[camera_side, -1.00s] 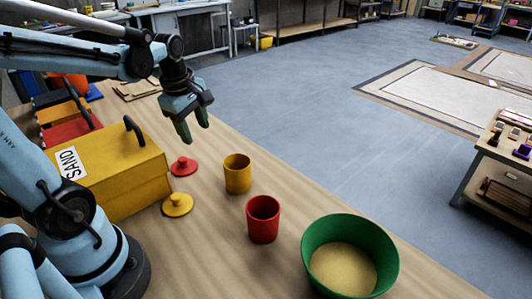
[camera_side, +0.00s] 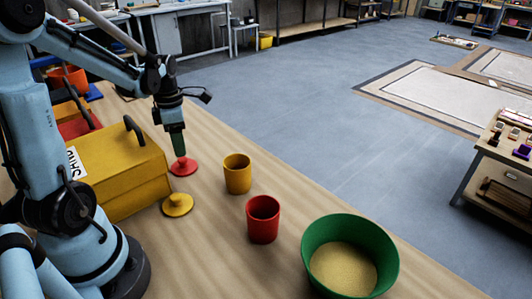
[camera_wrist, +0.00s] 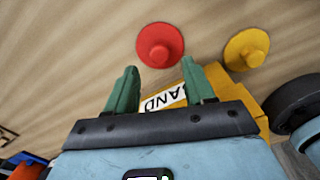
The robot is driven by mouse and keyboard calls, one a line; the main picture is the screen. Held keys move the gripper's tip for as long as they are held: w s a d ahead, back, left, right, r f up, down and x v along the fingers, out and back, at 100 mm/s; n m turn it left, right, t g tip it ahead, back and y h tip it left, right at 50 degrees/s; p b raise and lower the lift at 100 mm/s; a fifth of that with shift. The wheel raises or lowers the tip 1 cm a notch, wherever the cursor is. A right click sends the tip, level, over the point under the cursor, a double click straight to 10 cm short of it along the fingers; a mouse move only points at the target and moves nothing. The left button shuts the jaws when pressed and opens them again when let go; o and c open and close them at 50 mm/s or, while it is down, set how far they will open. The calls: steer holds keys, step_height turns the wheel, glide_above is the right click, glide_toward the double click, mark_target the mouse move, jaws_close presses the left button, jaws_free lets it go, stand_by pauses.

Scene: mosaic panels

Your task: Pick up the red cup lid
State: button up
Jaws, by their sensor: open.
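The red cup lid (camera_side: 183,167) lies flat on the wooden table beside the yellow SAND box, its knob facing up. My gripper (camera_side: 179,152) points down just above or behind it in the side view; contact cannot be told. In the wrist view the red lid (camera_wrist: 160,46) lies ahead of the fingertips, roughly centred between the two green fingers. My gripper (camera_wrist: 160,72) is open there, with nothing between its fingers.
A yellow lid (camera_side: 177,205) lies nearby. The yellow SAND box (camera_side: 122,175) stands close to the left. A yellow cup (camera_side: 237,175), a red cup (camera_side: 262,220) and a green bowl (camera_side: 312,262) of sand stand to the right. Bare table lies between them.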

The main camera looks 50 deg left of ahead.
mark_target(182, 159)
steer(key=shift+f, duration=2.7)
jaws_close()
steer(key=shift+r, duration=0.15)
